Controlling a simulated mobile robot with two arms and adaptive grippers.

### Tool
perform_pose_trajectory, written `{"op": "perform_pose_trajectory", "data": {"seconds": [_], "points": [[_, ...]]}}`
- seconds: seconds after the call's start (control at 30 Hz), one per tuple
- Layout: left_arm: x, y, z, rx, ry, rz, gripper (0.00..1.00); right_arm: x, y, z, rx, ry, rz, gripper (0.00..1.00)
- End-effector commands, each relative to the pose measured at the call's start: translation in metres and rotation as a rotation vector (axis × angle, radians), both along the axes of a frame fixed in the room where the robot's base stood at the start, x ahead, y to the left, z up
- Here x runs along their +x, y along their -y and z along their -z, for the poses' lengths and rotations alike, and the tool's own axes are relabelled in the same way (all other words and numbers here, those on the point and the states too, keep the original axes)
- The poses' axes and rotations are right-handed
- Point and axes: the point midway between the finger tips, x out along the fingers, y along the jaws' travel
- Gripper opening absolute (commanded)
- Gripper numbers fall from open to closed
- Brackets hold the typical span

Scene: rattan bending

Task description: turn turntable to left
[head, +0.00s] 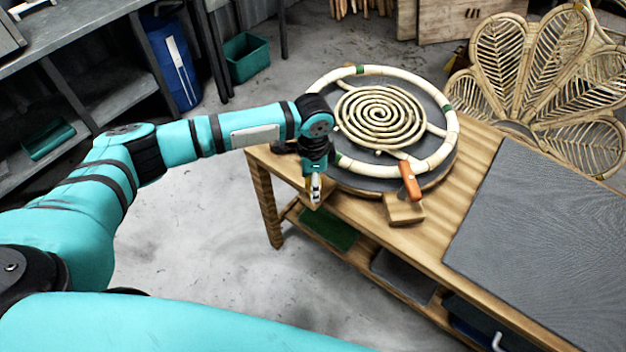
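The turntable (372,184) is a round grey disc on the left end of the wooden workbench. A rattan ring with green bands (441,150) and a rattan spiral (380,117) lie on it. An orange handle (410,181) stands at its near right edge, by a small wooden block (403,209). My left gripper (315,195) points down at the near left edge of the turntable, left of the orange handle and apart from it. Its fingertips look close together, with nothing clearly held. My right gripper is not in view.
A dark grey mat (550,240) covers the right part of the workbench (470,185). A rattan petal-shaped chair back (540,70) stands behind it. A shelf (60,50), a blue barrel (172,62) and a green bin (247,58) are at the left. The floor in front of the bench is clear.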

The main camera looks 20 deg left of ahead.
Motion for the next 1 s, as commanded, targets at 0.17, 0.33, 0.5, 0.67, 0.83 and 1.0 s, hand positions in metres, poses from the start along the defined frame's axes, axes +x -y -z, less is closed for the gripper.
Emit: {"op": "perform_pose_trajectory", "data": {"seconds": [0.17,0.33,0.5,0.67,0.83,1.0], "points": [[-0.0001,0.0,0.0028,0.0,0.001,0.001,0.59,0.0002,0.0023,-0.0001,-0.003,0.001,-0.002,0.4],[-0.0001,0.0,0.0026,0.0,0.0,0.0,0.54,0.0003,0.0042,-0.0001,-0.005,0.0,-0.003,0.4],[0.0,-0.0001,0.0024,0.0,0.0,0.0,0.32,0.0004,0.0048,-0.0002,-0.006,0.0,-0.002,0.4],[0.0,-0.0001,0.0023,0.0,0.0,0.0,0.11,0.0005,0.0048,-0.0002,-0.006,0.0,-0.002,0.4],[0.0001,-0.0002,0.0022,0.0,0.001,-0.001,0.0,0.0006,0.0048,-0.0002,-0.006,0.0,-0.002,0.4],[0.0003,-0.0005,0.002,0.0,0.001,-0.001,0.0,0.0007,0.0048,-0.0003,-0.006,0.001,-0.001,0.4]]}}
